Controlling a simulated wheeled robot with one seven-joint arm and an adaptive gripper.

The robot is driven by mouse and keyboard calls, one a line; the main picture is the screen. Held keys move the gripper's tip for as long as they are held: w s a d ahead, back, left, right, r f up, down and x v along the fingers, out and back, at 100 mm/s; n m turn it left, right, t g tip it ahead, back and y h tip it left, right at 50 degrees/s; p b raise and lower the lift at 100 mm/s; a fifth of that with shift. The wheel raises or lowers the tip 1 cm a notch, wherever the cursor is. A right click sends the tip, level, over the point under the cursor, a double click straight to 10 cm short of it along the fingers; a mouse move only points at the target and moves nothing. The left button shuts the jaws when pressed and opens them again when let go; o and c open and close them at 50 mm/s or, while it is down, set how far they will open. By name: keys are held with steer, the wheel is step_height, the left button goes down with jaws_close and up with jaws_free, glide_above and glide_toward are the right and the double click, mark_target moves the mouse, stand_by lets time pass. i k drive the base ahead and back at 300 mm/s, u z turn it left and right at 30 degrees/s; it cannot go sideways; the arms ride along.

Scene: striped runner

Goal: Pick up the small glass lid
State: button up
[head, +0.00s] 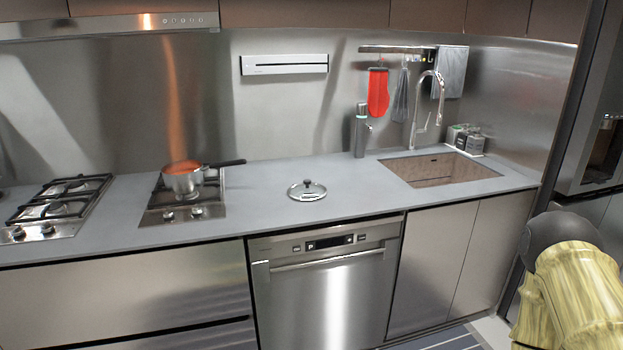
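The small glass lid (307,190) lies flat on the grey countertop (255,205), with its knob upward and a metal rim. It sits between the stove and the sink, above the dishwasher. Part of my arm shows at the lower right of the head view, well apart from the lid. My gripper is out of view, so I cannot see whether it is open or shut.
A pot (183,180) with reddish content stands on a gas hob (180,210), its handle pointing right toward the lid. A sink (440,169) with a tall faucet (427,105) and a bottle (361,135) are to the right. The counter around the lid is clear.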

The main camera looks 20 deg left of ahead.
mark_target(306, 191)
steer(key=u, duration=0.5)
steer(key=i, duration=1.4)
steer(key=u, duration=0.5)
